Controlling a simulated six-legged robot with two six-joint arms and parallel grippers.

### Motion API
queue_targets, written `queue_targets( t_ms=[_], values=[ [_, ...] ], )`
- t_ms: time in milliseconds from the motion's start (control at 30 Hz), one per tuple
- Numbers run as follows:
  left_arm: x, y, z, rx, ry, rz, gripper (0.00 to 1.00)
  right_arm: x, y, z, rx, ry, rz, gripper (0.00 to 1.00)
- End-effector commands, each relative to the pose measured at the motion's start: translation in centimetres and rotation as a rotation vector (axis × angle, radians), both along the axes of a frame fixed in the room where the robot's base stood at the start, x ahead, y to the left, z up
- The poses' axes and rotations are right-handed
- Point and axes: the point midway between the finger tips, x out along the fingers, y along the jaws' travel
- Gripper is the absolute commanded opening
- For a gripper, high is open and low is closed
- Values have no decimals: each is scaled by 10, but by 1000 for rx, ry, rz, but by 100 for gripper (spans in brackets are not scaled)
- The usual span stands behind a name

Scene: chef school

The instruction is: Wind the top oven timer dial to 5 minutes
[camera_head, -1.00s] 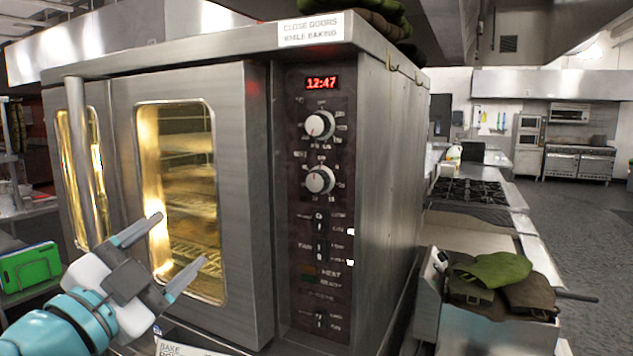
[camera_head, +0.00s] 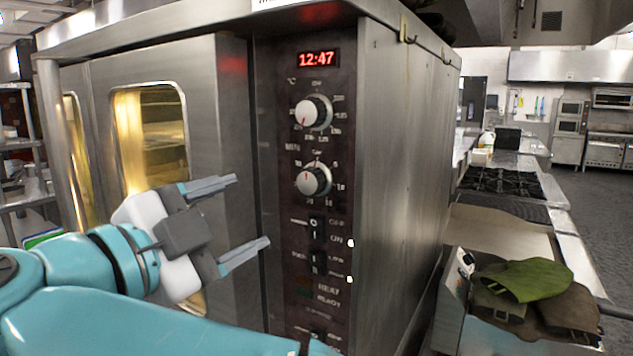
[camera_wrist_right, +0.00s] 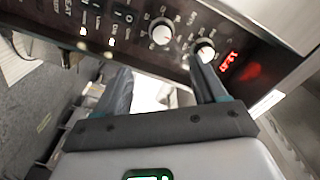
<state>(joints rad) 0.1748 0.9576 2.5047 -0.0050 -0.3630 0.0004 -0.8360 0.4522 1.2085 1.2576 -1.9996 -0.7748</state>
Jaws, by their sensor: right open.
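The oven's dark control panel (camera_head: 275,215) has two silver-white dials. The upper dial (camera_head: 313,112) has a °C mark beside it, and its red pointer line leans down-left. The lower dial (camera_head: 314,181) has a MIN-like label above left, and its red line points about straight up. My right gripper (camera_head: 251,211) is open and empty, left of the lower dial and apart from it in the picture. In the right wrist view the open fingers (camera_wrist_right: 162,72) reach toward the panel; one finger partly overlaps the upper dial (camera_wrist_right: 206,47), and the lower dial (camera_wrist_right: 161,32) shows between them. My left gripper is not in view.
A red display (camera_head: 317,59) reads 12:47 above the dials. Switches (camera_head: 317,229) sit below them. The oven door (camera_head: 225,130) with a lit window is left of the panel. Cloths (camera_head: 528,281) lie on a counter at right, near a hob (camera_head: 497,183).

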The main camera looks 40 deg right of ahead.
Motion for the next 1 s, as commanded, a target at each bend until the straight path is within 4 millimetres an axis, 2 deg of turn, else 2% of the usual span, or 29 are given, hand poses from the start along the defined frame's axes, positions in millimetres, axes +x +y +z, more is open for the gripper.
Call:
queue_targets(
  t_ms=[100, 233, 333, 700, 833, 1000],
  values=[
    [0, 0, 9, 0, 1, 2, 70, 2, -3, 4, -2, 2, 1, 70],
    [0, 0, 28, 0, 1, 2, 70, 8, -22, 8, -3, 5, -2, 70],
    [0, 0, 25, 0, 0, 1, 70, 17, -43, 1, 0, 2, -4, 70],
    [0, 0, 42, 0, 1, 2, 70, 49, -121, 1, 0, 2, -3, 70],
    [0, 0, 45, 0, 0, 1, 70, 56, -137, 0, -1, 2, -2, 70],
    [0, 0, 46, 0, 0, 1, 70, 61, -147, -1, -2, 2, 1, 70]
  ],
)
